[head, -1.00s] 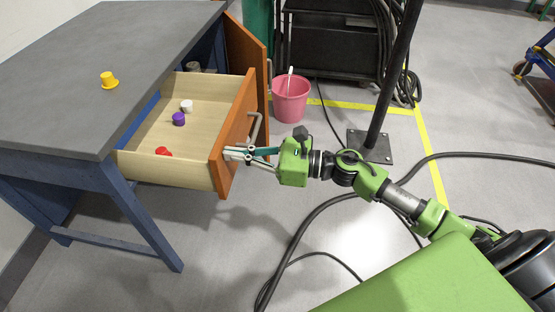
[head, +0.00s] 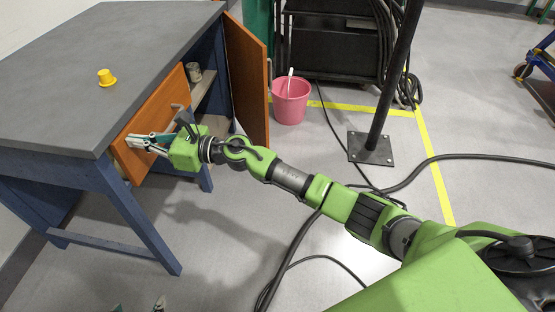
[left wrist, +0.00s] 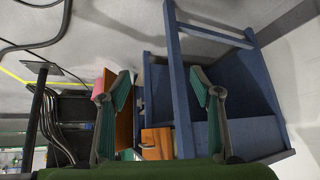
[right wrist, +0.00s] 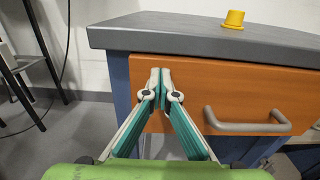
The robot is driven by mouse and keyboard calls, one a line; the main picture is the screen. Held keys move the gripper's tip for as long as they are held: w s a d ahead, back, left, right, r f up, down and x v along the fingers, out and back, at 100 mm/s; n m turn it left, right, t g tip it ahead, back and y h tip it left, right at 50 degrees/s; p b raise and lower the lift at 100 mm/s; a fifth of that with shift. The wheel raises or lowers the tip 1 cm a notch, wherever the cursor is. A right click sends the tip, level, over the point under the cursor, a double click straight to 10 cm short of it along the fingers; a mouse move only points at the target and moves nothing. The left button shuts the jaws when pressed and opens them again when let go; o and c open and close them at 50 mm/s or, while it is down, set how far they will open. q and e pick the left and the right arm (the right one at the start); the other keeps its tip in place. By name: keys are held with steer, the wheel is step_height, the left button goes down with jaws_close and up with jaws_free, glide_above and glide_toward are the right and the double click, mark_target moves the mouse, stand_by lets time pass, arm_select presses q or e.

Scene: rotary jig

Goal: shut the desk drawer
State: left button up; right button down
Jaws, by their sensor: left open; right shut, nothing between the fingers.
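The desk drawer (head: 158,112) has an orange front and sits almost fully in under the grey desk top; its inside is hidden. A narrow pale strip of its side shows at the near end in the head view. Its front (right wrist: 235,95) and grey bar handle (right wrist: 247,125) show in the right wrist view. My right gripper (head: 142,143) is shut and empty, its fingertips (right wrist: 160,75) at the drawer front, left of the handle; they look to be touching it. My left gripper (head: 139,306) is open and empty, low at the bottom edge, away from the drawer.
The grey desk top (head: 120,50) holds a yellow cup-like piece (head: 106,78). An orange cabinet door (head: 248,80) stands open behind the drawer, with a jar (head: 194,72) on a shelf. A pink bucket (head: 290,102), a black post and floor cables lie to the right.

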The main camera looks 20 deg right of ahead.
arm_select(q)
steer(key=shift+w+d+r+t, duration=0.35)
steer(key=shift+w+r, duration=0.2)
steer(key=shift+w, duration=0.2)
steer(key=shift+w+d+r+t, duration=0.25)
steer(key=shift+w+r+t, duration=0.25)
steer(key=shift+w, duration=0.2)
